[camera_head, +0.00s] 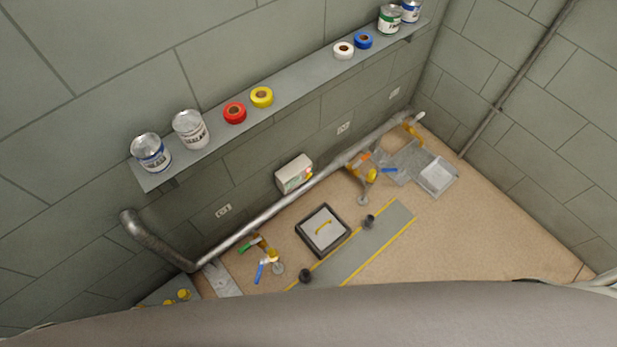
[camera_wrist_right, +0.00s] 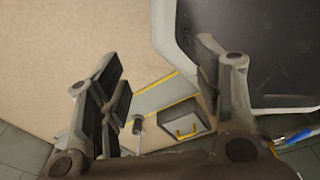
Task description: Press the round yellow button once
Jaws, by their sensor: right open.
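I cannot make out the round yellow button with certainty in either view. A small white box (camera_head: 293,174) on the wall below the shelf has coloured marks on its face, too small to tell apart. A grey box (camera_head: 160,291) at the lower left carries yellow round parts (camera_head: 184,294), partly cut off by a grey surface in front. My right gripper (camera_wrist_right: 158,78) shows in the right wrist view, open and empty, with the floor far below between its fingers. My left gripper is not in view.
A shelf (camera_head: 290,90) holds cans and tape rolls. A framed hatch (camera_head: 323,231) and a grey strip (camera_head: 375,240) lie on the floor. Open floor (camera_head: 450,240) is at the right.

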